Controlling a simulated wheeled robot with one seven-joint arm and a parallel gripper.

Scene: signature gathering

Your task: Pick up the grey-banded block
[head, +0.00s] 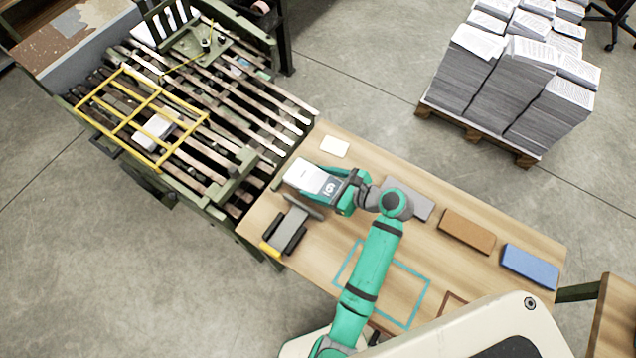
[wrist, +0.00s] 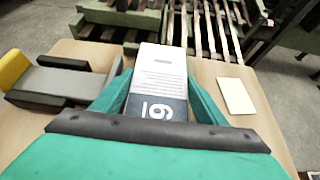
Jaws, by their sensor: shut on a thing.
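The grey-banded block (head: 305,177) is a pale, printed block with a dark grey band and a white mark like a 6 on it. It is near the left end of the wooden table (head: 430,272). My gripper (head: 333,188) is shut on the band end, and the pale end sticks out to the left, away from the arm. In the wrist view the block (wrist: 160,75) lies between the two green fingers of my gripper (wrist: 158,90). Its underside is hidden, so I cannot tell whether it touches the table.
A grey device with black sides and a yellow end (head: 287,230) lies beside the block. A small cream card (head: 334,146) is behind it. Grey (head: 422,204), brown (head: 467,231) and blue (head: 530,266) blocks line the far edge. A slatted machine (head: 250,97) adjoins the table's left end.

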